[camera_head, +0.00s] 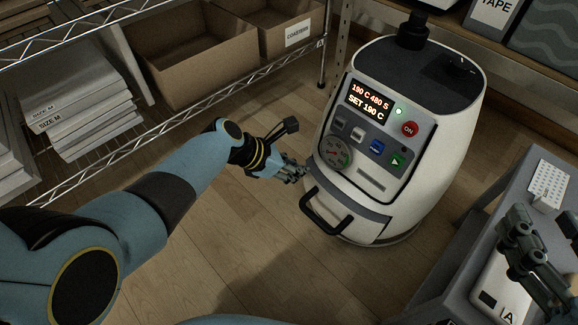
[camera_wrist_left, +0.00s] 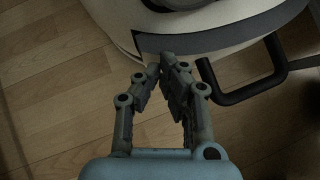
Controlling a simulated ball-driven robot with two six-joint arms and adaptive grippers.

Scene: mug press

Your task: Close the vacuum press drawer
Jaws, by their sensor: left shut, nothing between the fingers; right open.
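The white vacuum press (camera_head: 450,95) stands on the floor, with a lit display and buttons on its sloped face. Its drawer (camera_head: 365,227) is low on the front, with a black bar handle (camera_head: 322,216). I cannot tell whether the drawer front is fully flush with the body. My left gripper (camera_head: 298,172) is shut and empty, just left of the drawer's upper left corner. In the left wrist view, its fingertips (camera_wrist_left: 166,68) are near the dark drawer edge, left of the handle (camera_wrist_left: 243,95). Contact is unclear. My right gripper (camera_head: 545,245) is open at the lower right.
A grey cart (camera_head: 482,215) at the right holds a white keypad-like block (camera_head: 549,185) and a white labelled item (camera_head: 492,290) below my right gripper. A wire shelf (camera_head: 200,102) with cardboard boxes is at the left. Floor before the press is clear.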

